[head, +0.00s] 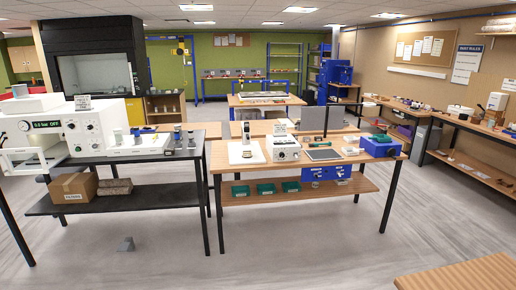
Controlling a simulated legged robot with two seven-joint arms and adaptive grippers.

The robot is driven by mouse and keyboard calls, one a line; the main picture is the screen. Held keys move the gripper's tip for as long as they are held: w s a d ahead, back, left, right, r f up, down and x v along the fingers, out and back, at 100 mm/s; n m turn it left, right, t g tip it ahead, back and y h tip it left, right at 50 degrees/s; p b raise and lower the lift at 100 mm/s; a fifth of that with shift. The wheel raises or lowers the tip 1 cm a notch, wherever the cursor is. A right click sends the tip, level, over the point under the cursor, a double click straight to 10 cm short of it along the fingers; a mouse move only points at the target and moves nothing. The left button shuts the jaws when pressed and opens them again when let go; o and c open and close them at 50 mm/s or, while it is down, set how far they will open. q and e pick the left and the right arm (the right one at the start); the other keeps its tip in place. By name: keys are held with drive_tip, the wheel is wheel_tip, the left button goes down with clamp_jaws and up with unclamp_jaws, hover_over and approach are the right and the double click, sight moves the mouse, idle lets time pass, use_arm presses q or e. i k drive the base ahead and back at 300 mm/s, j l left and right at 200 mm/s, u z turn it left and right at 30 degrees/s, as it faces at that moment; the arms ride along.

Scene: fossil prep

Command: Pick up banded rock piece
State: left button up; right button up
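I cannot make out with certainty which object is the banded rock piece. A rough grey-brown block (115,187) lies on the lower shelf of the dark table at left, just right of a cardboard box (74,187); it is too small to tell any banding. A small grey wedge-like object (126,244) lies on the floor in front of that table. Small pieces also lie on the right-hand bench, too small to tell apart. Neither of my grippers is in view.
The dark table (170,203) carries a white machine (90,128). A wooden workbench (230,188) beside it holds instruments, with green trays (265,188) below. A long bench (475,172) runs along the right wall. A wooden tabletop corner (465,275) is at bottom right. The floor in front is mostly clear.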

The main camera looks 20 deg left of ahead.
sight(167, 152)
drive_tip(key=i+j+z, duration=0.1)
drive_tip(key=j+z, duration=0.15)
drive_tip(key=z, duration=0.2)
drive_tip(key=j+z, duration=0.2)
drive_tip(key=z, duration=0.3)
drive_tip(key=j+z, duration=0.3)
drive_tip(key=z, duration=0.15)
drive_tip(key=j+z, duration=0.25)
drive_tip(key=z, duration=0.2)
drive_tip(key=k+j+z, duration=0.1)
drive_tip(key=z, duration=0.4)
drive_tip(key=k+j+z, duration=1.2)
drive_tip(key=k+z, duration=0.15)
drive_tip(key=k+u, duration=0.2)
drive_tip(key=k, duration=0.25)
drive_tip(key=k+j+u, duration=0.2)
drive_tip(key=k, duration=0.25)
drive_tip(key=k+j+u, duration=0.2)
drive_tip(key=k, duration=0.25)
drive_tip(key=k+j+u, duration=0.2)
drive_tip(key=k, duration=0.25)
